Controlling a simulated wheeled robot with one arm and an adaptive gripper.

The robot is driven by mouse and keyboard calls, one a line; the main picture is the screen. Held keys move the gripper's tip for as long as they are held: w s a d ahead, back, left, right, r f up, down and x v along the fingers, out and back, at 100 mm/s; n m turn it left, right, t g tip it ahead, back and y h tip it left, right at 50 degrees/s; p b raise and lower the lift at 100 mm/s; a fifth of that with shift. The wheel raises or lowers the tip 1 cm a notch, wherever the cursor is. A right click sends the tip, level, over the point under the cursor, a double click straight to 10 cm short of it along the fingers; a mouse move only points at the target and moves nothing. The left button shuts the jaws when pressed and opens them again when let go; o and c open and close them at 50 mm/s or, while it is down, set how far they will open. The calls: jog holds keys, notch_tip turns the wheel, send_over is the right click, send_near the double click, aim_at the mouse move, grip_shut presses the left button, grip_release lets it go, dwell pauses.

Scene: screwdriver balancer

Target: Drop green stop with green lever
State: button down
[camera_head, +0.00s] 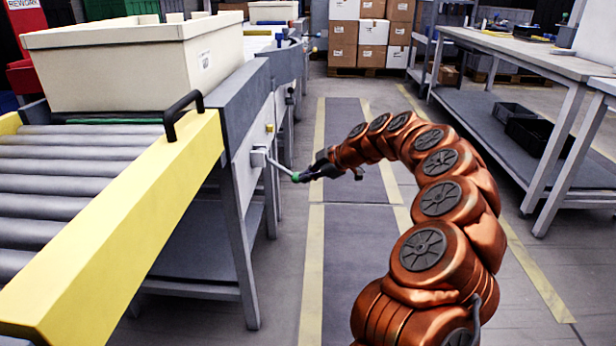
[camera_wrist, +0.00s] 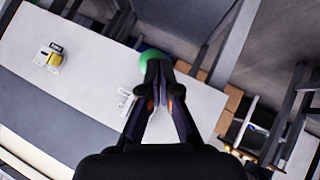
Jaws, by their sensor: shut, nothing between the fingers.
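My gripper (camera_head: 303,176) is at the knob, coming from the right. In the wrist view the green knob (camera_wrist: 150,56) shows just beyond the tips of my gripper (camera_wrist: 158,70), partly covered by them. The fingers are shut with nothing between them. I cannot tell whether they touch the knob. A thin green strip (camera_head: 112,121) runs across the rollers at the crate's foot; I cannot tell if it is the stop.
A large cream crate (camera_head: 140,62) stands on the conveyor behind the rollers (camera_head: 70,170). A yellow rail (camera_head: 125,225) with a black handle (camera_head: 180,112) edges the conveyor. A workbench (camera_head: 530,55) stands at right. The marked floor lane (camera_head: 340,270) is clear.

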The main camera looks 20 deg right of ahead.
jog(key=s+d+r+p, duration=0.2)
jog(key=s+d+r, duration=0.2)
jog(key=s+d, duration=0.3)
jog(key=s, duration=0.2)
jog(key=shift+s+d+r, duration=0.25)
jog(key=shift+s+d, duration=0.05)
jog(key=shift+s, duration=0.1)
jog(key=shift+r, duration=0.1)
dwell(0.3)
